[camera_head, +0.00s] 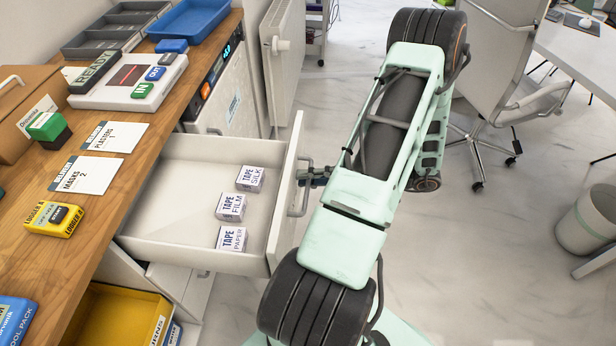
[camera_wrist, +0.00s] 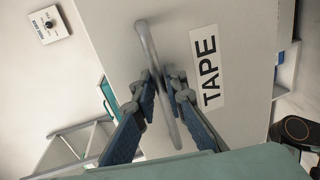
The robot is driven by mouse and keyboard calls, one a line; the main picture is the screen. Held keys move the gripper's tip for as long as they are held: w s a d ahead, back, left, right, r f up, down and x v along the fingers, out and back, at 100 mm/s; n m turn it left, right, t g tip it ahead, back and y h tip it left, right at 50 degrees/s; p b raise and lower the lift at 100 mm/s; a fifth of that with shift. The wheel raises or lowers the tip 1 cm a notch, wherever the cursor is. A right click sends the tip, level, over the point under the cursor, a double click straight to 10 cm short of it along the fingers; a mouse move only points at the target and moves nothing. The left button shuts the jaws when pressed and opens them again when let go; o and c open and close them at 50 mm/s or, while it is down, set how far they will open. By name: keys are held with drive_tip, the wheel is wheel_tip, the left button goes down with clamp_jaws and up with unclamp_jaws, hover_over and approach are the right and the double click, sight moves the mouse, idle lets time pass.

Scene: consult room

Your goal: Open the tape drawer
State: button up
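The tape drawer (camera_head: 180,210) stands pulled well out from the wooden-topped counter in the head view. Inside lie three small white boxes: tape silk (camera_head: 250,178), tape film (camera_head: 230,206) and tape paper (camera_head: 231,238). In the wrist view the drawer front (camera_wrist: 235,35) carries a TAPE label (camera_wrist: 208,66) and a metal bar handle (camera_wrist: 148,42). My gripper (camera_wrist: 161,75) has its two fingers on either side of the handle, closed in on it. In the head view my gripper (camera_head: 306,177) is at the drawer's outer face, partly hidden by my arm.
A yellow bin (camera_head: 115,315) sits in an open lower drawer at the front. The counter (camera_head: 120,185) holds cards, a logger, a READY device and trays. A radiator (camera_head: 284,60) stands behind the drawer. An office chair (camera_head: 495,60) and waste bin (camera_head: 585,222) are at right; floor between is clear.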

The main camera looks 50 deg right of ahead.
drive_tip(key=v, duration=1.2)
idle(0.6)
